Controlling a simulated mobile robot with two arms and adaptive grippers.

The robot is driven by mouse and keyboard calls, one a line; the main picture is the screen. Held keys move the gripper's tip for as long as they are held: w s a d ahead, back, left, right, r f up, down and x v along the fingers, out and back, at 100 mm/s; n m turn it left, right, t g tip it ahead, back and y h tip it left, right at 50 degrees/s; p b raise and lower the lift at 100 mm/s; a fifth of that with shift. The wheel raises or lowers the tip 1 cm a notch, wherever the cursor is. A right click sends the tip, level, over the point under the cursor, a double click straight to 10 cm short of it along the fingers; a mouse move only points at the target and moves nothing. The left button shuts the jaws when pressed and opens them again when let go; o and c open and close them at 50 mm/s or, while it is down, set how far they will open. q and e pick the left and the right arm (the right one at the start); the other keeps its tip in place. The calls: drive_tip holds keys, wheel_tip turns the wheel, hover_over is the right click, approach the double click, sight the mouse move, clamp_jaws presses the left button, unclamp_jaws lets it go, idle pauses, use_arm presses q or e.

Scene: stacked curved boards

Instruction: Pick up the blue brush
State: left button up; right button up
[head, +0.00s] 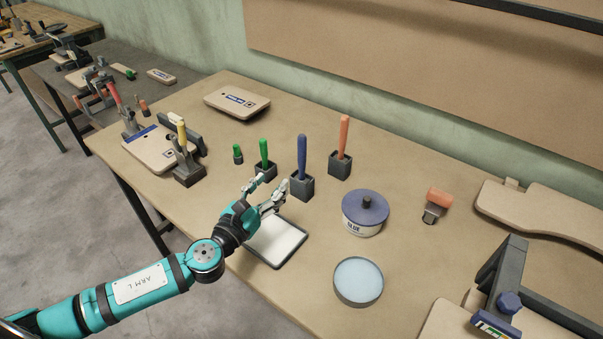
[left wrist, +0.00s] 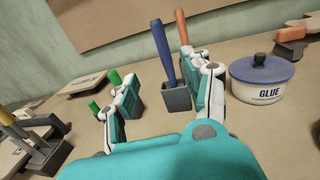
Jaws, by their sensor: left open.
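The blue brush (head: 302,155) stands upright, handle up, in a small dark square holder (head: 303,187) on the workbench. Its bristle end is hidden in the holder. My left gripper (head: 269,186) is open and empty, just left of and nearer than the holder, above a white tray. In the left wrist view the blue brush (left wrist: 163,50) shows in the gap between the fingers (left wrist: 160,78), beyond them and apart from them; it leans slightly in that picture. My right gripper is not in view.
A green brush (head: 264,152) and an orange brush (head: 343,137) stand in holders either side of the blue one. A glue pot (head: 364,214) and round dish (head: 359,281) are to the right. The white tray (head: 290,258) lies beneath my gripper. A clamp (head: 505,285) stands at right.

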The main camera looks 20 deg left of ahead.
sight(300, 154)
use_arm(q)
drive_tip(key=w, duration=0.3)
drive_tip(key=w+d+p, duration=0.1)
drive_tip(key=w, duration=0.3)
drive_tip(key=w+d+p, duration=0.1)
drive_tip(key=w, duration=0.2)
drive_tip(key=shift+w+d, duration=0.15)
drive_tip(key=w, duration=0.2)
drive_tip(key=w+d, duration=0.1)
drive_tip(key=w, duration=0.1)
drive_tip(key=shift+w+d+f, duration=0.1)
drive_tip(key=shift+w, duration=0.15)
drive_tip(key=shift+s, duration=0.1)
drive_tip(key=shift+c, duration=0.9)
clamp_jaws()
